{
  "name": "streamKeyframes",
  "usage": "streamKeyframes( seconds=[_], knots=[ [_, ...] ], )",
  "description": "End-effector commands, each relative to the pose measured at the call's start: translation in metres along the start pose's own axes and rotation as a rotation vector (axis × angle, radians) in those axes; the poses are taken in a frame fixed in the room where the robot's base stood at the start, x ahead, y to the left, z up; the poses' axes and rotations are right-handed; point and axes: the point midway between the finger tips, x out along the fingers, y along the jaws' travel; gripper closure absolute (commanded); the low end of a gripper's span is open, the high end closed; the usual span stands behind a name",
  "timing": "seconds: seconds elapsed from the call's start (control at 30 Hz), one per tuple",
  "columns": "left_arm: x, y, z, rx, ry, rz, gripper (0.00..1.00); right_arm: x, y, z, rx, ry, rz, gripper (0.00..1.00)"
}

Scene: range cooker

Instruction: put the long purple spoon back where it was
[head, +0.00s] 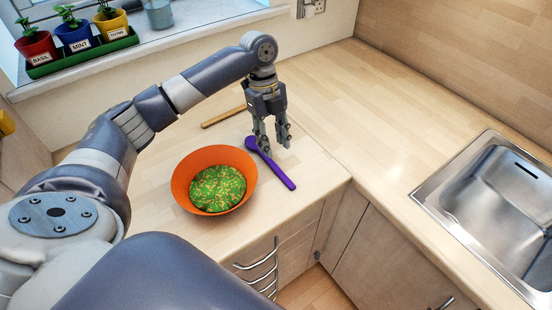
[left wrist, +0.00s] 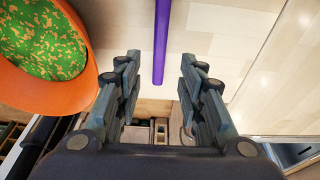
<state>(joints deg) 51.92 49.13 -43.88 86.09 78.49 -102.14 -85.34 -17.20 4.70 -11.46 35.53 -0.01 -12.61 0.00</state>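The long purple spoon (head: 272,166) lies on the wooden counter, just right of the orange bowl. Its bowl end is at the back, partly behind my gripper's fingers, and its handle points to the front right. My left gripper (head: 271,146) is above the spoon, fingers pointing down. In the left wrist view the purple handle (left wrist: 161,45) shows between and beyond the open fingers (left wrist: 158,75), with nothing held. My right gripper is not in view.
The orange bowl (head: 181,183) with green and yellow contents stands close left of the spoon. A wooden utensil (head: 223,117) lies behind it. The counter's front edge is near the handle end. A sink (head: 500,200) is at right; potted herbs (head: 73,35) stand on the sill. The back right counter is clear.

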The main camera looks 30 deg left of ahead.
Motion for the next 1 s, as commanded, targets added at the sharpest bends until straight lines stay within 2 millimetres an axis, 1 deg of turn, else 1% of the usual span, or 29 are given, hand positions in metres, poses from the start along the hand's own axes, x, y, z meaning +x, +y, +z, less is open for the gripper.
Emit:
streamKeyframes(
  seconds=[0.03, 0.1, 0.2, 0.3, 0.43, 1.0],
  knots=[
    [-0.009, -0.002, 0.001, 0.0, -0.001, -0.005, 0.64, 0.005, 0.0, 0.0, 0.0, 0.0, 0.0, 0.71],
    [-0.021, -0.001, 0.001, 0.0, -0.002, -0.003, 0.64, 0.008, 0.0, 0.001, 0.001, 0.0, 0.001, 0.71],
    [-0.033, -0.001, 0.0, 0.0, 0.0, -0.002, 0.64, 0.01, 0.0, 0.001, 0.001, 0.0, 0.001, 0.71],
    [-0.041, 0.0, 0.0, -0.001, 0.001, 0.0, 0.64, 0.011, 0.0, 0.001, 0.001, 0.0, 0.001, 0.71],
    [-0.044, 0.0, 0.0, -0.001, 0.001, 0.0, 0.64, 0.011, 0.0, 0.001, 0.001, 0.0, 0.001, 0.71],
    [-0.044, 0.0, 0.0, 0.0, 0.001, 0.001, 0.64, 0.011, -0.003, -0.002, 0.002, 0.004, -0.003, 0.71]
  ],
)
